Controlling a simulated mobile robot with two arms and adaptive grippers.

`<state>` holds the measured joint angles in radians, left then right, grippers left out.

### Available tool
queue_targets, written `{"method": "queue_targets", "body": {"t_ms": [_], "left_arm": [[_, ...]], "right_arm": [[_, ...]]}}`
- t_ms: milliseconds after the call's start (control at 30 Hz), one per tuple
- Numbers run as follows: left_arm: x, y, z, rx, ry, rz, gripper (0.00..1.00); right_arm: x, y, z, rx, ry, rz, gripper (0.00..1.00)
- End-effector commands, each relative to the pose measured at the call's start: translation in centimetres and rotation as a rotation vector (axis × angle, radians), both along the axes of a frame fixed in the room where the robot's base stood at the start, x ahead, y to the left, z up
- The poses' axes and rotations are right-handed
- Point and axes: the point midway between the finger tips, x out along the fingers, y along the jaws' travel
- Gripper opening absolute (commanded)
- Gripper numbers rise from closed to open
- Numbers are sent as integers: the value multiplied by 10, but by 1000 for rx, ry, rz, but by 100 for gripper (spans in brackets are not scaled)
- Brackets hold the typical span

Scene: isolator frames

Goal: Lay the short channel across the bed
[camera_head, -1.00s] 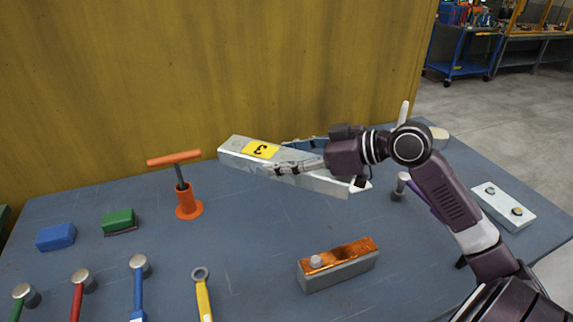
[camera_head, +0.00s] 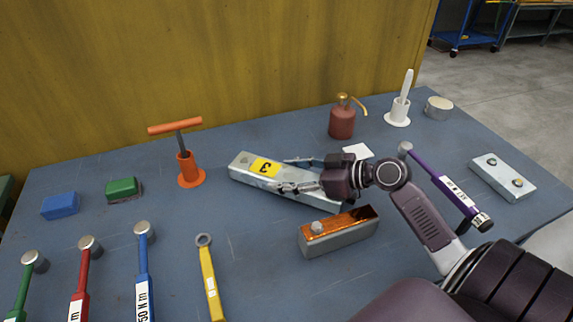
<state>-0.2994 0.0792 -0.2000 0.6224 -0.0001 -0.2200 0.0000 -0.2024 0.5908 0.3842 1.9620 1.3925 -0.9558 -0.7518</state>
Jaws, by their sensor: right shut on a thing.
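The short channel is a pale metal bar (camera_head: 245,173) with a yellow label marked 3, in the middle of the head view. It lies slantwise, its left end farther back and its right end nearer. My right gripper (camera_head: 291,175) is shut on the channel near its middle, with the fingers on its two long sides. I cannot tell whether the channel touches the table. A grey block with a copper top and a round knob (camera_head: 338,240) stands just in front of the channel's right end. No part is clearly recognisable as the bed. My left gripper is not in view.
On the blue-grey table (camera_head: 120,220) stand an orange T-handled tool (camera_head: 189,170), green (camera_head: 124,190) and blue (camera_head: 60,205) blocks, and several torque wrenches. A red bottle (camera_head: 342,122), a white holder (camera_head: 398,115) and a light plate (camera_head: 502,177) are at right. A yellow wall rises behind.

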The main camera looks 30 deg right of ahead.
Motion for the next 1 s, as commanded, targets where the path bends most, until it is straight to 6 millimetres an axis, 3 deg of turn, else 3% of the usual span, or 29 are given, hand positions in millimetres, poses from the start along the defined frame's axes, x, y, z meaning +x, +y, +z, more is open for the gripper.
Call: {"method": "queue_targets", "body": {"t_ms": [500,533,700,1000], "left_arm": [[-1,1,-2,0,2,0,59],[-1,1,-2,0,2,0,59],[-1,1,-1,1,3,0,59],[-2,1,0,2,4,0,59]], "right_arm": [[2,0,-10,0,-15,-2,0],[0,0,-16,-1,-3,-1,55],[0,0,-15,-1,-3,0,71],[0,0,-13,-1,-3,-1,71]]}}
